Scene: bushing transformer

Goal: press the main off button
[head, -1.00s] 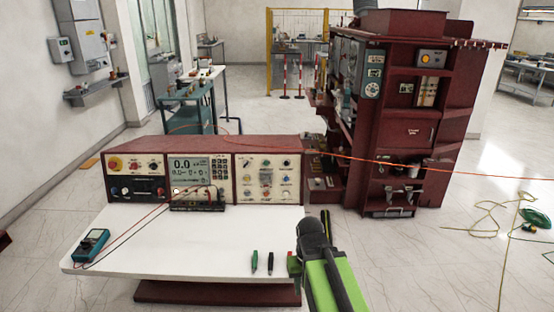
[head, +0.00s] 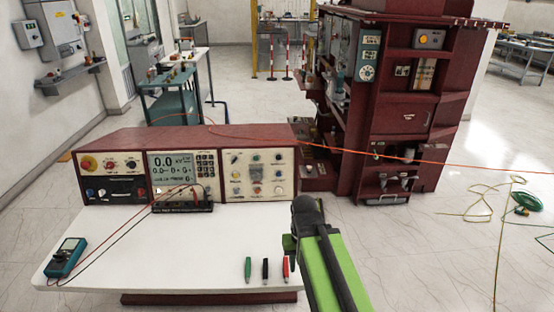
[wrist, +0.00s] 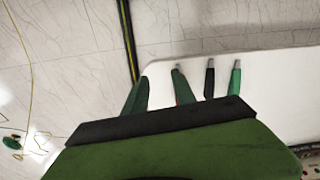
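The control console (head: 190,140) stands at the back of the white table. At its left end is a red round button on a yellow surround (head: 89,163). Small coloured buttons sit on its right panel (head: 258,174); their labels are too small to read, so I cannot tell which is marked main off. My gripper (head: 290,243) is over the table's right edge, to the right of and nearer than the console, touching no button. In the wrist view its two green fingers (wrist: 159,80) are apart with nothing seen between them.
Green, black and red pens (head: 265,268) lie on the white table (head: 150,250) left of my gripper. A meter (head: 66,257) with leads lies at the left. A dark red cabinet (head: 400,120) stands behind right. An orange cable (head: 350,157) crosses behind the console.

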